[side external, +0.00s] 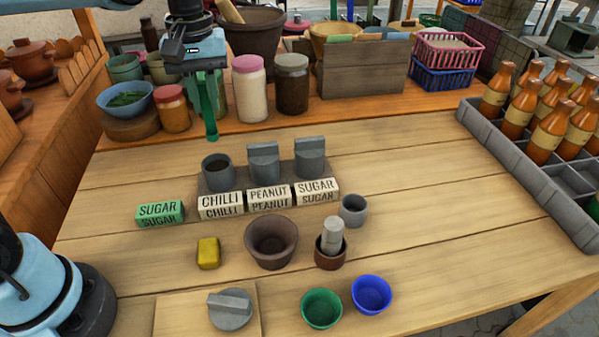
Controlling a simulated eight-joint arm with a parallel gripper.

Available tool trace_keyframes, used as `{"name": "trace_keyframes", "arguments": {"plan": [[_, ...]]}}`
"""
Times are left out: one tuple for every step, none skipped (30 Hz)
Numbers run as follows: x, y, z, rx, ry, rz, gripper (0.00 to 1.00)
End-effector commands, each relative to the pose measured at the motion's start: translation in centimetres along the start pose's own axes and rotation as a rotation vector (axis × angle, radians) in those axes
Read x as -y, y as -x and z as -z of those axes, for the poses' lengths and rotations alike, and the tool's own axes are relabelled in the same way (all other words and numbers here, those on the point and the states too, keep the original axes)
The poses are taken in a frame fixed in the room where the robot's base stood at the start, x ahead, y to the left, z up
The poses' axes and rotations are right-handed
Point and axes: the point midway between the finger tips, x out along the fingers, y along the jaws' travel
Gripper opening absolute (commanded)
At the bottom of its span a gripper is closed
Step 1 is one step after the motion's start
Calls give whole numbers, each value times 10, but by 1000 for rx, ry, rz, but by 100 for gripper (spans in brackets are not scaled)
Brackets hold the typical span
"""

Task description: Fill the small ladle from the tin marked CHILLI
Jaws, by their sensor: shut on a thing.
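My gripper (204,76) is high at the upper left, shut on a green ladle (210,112) that hangs down from it. The ladle's lower end is above the table, behind and a little left of the CHILLI tin; whether it holds anything cannot be seen. The CHILLI tin (217,174) is grey, open and dark inside, at the left of a row of three. The PEANUT tin (263,164) and SUGAR tin (310,160) have grey lids on. A loose grey lid (230,309) lies on a board at the front.
A green SUGAR block (160,213), a yellow block (208,253), a clay mortar (271,243), a brown cup with a pestle (331,245) and a grey cup (353,211) stand before the tins. Green (321,309) and blue (371,295) bowls are at the front. Jars (251,90) stand behind.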

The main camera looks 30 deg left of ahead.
Motion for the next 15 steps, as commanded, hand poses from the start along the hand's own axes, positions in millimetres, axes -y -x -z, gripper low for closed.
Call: {"name": "trace_keyframes", "arguments": {"plan": [[4,0,0,0,0,0,0],[5,-1,0,0,0,0,0],[6,-2,1,0,-1,0,0],[6,-3,1,0,-1,0,0],[6,-4,1,0,-1,0,0],[6,-6,1,0,-1,0,0],[5,-8,1,0,-1,0,0],[5,-10,1,0,-1,0,0],[5,-12,1,0,-1,0,0],[5,-15,1,0,-1,0,0],[5,-17,1,0,-1,0,0],[5,-21,1,0,-1,0,0],[5,-23,1,0,-1,0,0],[5,-25,1,0,-1,0,0],[5,-29,1,0,-1,0,0]]}}
